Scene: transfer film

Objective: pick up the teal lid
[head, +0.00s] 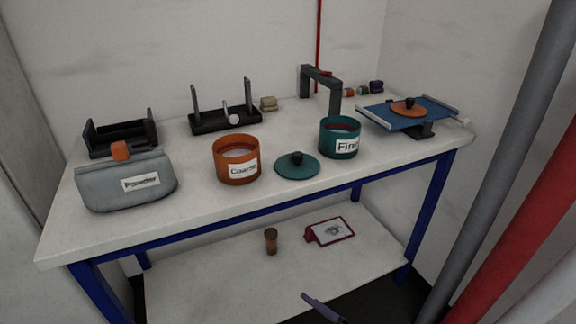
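The teal lid (297,171) lies flat on the white tabletop, with its dark knob (297,158) facing up. It sits between the orange container labelled "Coarse" (237,162) and the teal container labelled "Fine" (339,137). It is near the front edge of the table and appears apart from both containers. The teal container is open at the top. Neither of my grippers can be made out in the head view.
A grey "Powder" pouch (124,184) stands at the front left. Black racks (224,121) stand behind. At right, a blue tray (406,114) bears an orange lid (409,107). A lower shelf (200,279) holds a small brown jar (271,241) and a red-framed card (329,231).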

